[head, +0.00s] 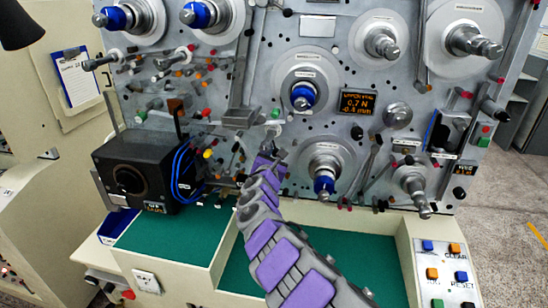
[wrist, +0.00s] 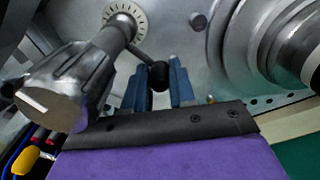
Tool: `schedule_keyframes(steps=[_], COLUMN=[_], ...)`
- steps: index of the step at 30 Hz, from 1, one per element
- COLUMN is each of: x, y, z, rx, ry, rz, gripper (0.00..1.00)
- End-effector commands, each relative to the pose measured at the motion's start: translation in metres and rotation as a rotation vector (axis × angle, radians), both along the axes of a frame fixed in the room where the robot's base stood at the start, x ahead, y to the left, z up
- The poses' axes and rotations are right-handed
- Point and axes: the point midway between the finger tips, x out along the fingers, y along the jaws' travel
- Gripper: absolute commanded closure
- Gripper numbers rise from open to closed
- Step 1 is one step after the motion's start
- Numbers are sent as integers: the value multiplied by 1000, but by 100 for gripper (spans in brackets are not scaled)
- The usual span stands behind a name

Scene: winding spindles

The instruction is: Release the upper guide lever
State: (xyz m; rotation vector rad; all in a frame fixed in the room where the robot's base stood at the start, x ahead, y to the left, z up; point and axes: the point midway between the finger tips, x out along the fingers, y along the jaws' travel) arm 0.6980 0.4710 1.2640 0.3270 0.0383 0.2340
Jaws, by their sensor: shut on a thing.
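My gripper (wrist: 159,88) has its two blue fingers on either side of a round black knob (wrist: 158,74) in the wrist view, and is shut on it. The knob sits at the end of a thin dark lever (wrist: 141,55) that runs up left toward a round pivot with a graduated dial (wrist: 138,14). This looks like the guide lever; I cannot tell from the frames that it is the upper one. In the head view my gripper (head: 272,147) is at the lower middle of the grey panel, and the knob is too small to make out.
A large ribbed grey knob (wrist: 60,88) stands close left of my gripper. A metal roller (wrist: 300,45) is at the right.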

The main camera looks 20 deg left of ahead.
Motion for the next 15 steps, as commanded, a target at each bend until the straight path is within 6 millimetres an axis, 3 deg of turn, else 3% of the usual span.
schedule_keyframes(steps=[9, 10, 15], x=[1, 1, 0], y=[0, 0, 0], z=[-1, -2, -2], rx=[2, 2, 0], ry=[3, 3, 3], rz=[-3, -2, -1], gripper=[100, 74, 58])
